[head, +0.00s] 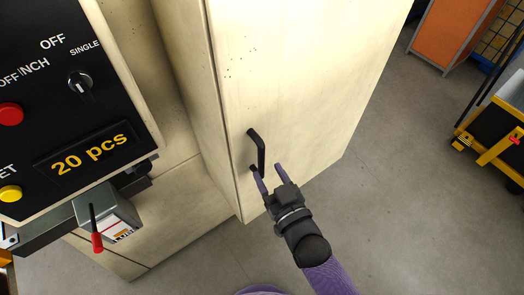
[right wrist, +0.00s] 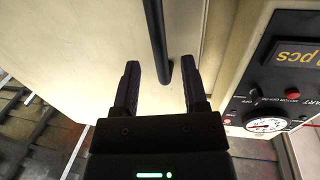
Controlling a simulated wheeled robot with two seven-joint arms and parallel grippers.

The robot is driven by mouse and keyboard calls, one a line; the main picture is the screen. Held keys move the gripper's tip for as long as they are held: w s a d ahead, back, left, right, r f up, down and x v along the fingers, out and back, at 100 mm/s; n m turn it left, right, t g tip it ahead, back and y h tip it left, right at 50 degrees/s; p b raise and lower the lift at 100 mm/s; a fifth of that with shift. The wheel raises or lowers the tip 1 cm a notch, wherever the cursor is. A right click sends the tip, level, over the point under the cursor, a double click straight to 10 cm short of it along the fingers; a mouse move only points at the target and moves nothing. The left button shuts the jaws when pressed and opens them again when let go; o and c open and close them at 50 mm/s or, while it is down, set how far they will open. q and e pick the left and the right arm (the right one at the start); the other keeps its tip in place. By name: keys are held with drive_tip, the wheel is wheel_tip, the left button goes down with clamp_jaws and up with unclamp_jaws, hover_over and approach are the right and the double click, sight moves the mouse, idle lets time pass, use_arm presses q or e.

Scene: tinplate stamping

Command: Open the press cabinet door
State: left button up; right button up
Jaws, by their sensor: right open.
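The press cabinet door (head: 290,75) is a cream panel in the middle of the head view and looks shut. Its black bar handle (head: 258,149) sits near the door's left edge, low on the panel. My right gripper (head: 268,172) is open at the lower end of the handle. In the right wrist view the handle (right wrist: 155,35) runs down from the top edge, its lower end between the open fingers (right wrist: 162,80) in the picture. The fingers do not close on it, and I cannot tell whether they touch it. My left gripper is not in view.
A black control panel (head: 75,125) with buttons, a knob and a "20 pcs" display stands at the left. Below it is a grey box with a red-handled lever (head: 97,240). An orange cabinet (head: 450,32) and a yellow cart (head: 490,130) stand at right. Grey floor between is clear.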

sight(263, 163)
drive_tip(key=x, duration=0.3)
drive_tip(key=shift+w+a+f, duration=0.1)
drive_tip(key=shift+w+a, duration=0.05)
drive_tip(key=shift+a, duration=0.15)
drive_tip(key=shift+w+d, duration=0.1)
drive_tip(key=shift+w, duration=0.5)
clamp_jaws()
idle(0.6)
